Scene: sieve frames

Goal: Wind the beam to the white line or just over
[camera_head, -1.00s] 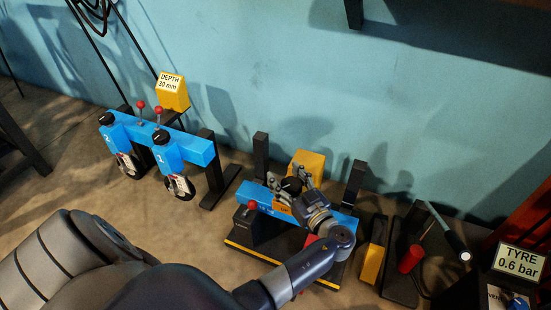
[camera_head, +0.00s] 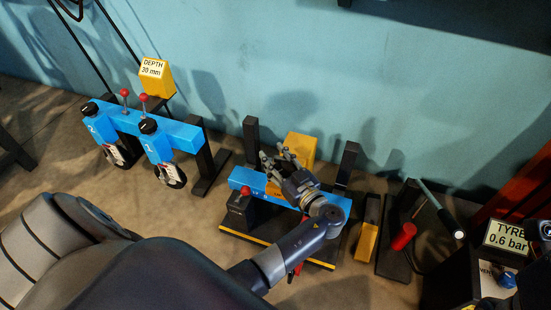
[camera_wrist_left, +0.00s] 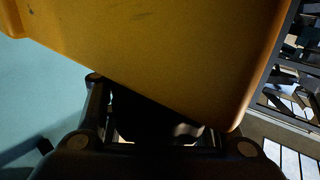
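A short blue beam (camera_head: 242,178) lies across a low stand between two black posts. A black-based red knob (camera_head: 245,190) sits at its left end. My left gripper (camera_head: 277,157) is over the middle of this beam, with its fingers apart, in front of a yellow box (camera_head: 301,146). My arm and gripper hide part of the beam, and I cannot see a knob between the fingers. In the left wrist view the yellow box (camera_wrist_left: 160,45) fills the top, above the dark gripper (camera_wrist_left: 160,130). I cannot make out a white line. My right gripper is not in view.
A second blue beam (camera_head: 185,132) with two black-capped units stands at the left, beside a yellow "DEPTH 30 mm" box (camera_head: 157,78). A yellow block (camera_head: 367,240), a red cylinder (camera_head: 403,236) and a "TYRE 0.6 bar" sign (camera_head: 506,236) are at the right. A blue wall closes the back.

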